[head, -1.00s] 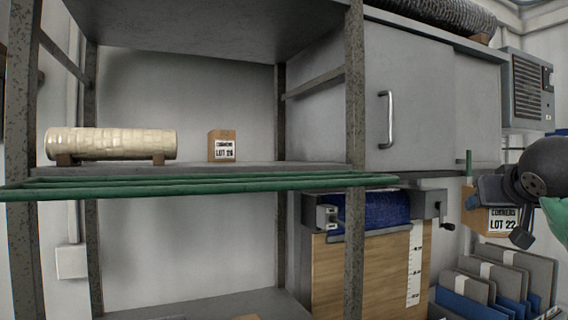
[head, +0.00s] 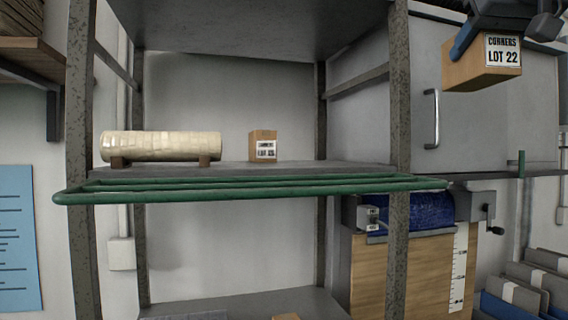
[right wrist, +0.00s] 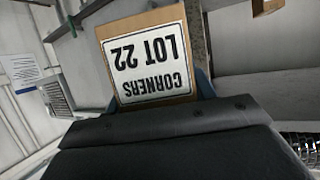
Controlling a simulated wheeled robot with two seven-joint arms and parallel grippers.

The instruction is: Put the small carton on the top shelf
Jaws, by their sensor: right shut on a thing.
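A small brown carton (head: 468,66) with a white label "CORNERS LOT 22" is held in the air at the upper right of the head view. My right gripper (head: 490,22) is shut on it from above, partly cut off by the frame's top edge. In the right wrist view the carton (right wrist: 190,87) shows its label upside down beyond the gripper's dark body. The rack's top shelf (head: 240,25) shows only its underside, left of the carton; its upper surface is hidden. My left gripper is not in view.
The middle shelf (head: 320,169) bears a cream roll (head: 170,146) on wooden chocks and another labelled carton (head: 262,136). A green rail (head: 250,193) juts out in front. A rack post (head: 398,120) stands left of the held carton, and a grey cabinet (head: 500,130) is behind it.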

